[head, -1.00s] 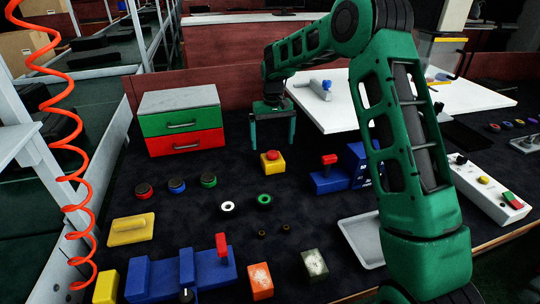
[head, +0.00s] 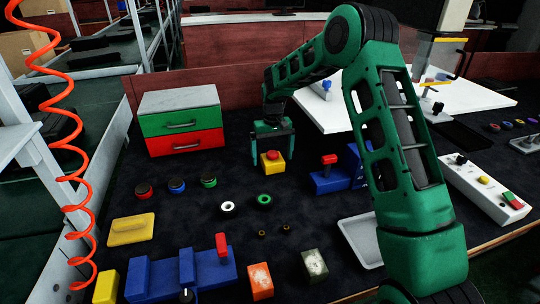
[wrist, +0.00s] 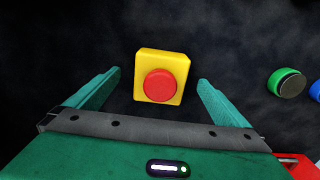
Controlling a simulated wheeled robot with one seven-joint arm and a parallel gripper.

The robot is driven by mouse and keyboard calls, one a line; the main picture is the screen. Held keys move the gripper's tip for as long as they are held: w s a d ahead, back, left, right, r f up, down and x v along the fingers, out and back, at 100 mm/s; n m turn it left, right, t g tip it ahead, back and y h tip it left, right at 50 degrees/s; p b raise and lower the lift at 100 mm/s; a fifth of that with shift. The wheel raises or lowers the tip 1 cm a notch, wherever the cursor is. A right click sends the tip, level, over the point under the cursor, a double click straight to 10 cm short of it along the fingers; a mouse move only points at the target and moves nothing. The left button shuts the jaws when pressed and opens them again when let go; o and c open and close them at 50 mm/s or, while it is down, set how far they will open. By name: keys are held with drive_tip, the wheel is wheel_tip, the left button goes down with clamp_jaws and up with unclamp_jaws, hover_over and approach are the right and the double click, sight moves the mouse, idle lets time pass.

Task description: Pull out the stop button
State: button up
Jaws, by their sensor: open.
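The stop button is a red round cap (head: 273,155) on a yellow box (head: 272,167), standing on the dark mat behind the middle of the table. In the wrist view the red cap (wrist: 160,86) and its yellow box (wrist: 144,58) lie between and just beyond my two fingers. My green gripper (head: 270,164) is open and points down over the button, one finger to each side. In the wrist view my gripper (wrist: 158,78) shows nothing between its fingers but the button below. I cannot tell whether the fingertips are level with the cap.
A drawer box (head: 181,122) with green and red drawers stands to the left. A blue block with a red handle (head: 327,176) stands close on the right. Several round buttons (head: 177,186) lie front left. The mat around the yellow box is mostly clear.

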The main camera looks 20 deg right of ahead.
sight(272, 153)
drive_tip(key=c, duration=1.5)
drive_tip(key=shift+c, duration=0.2)
drive_tip(key=shift+w+r, duration=0.15)
drive_tip(key=shift+r, duration=0.55)
drive_tip(key=shift+w+r, duration=0.1)
drive_tip(key=shift+r, duration=0.6)
drive_tip(key=shift+s+r, duration=0.1)
drive_tip(key=c, duration=0.7)
drive_tip(key=shift+o, duration=0.2)
drive_tip(key=shift+s+f, duration=0.1)
drive_tip(key=shift+f, duration=0.1)
drive_tip(key=shift+s+r, duration=0.2)
drive_tip(key=o, duration=2.2)
drive_tip(key=shift+w, duration=0.1)
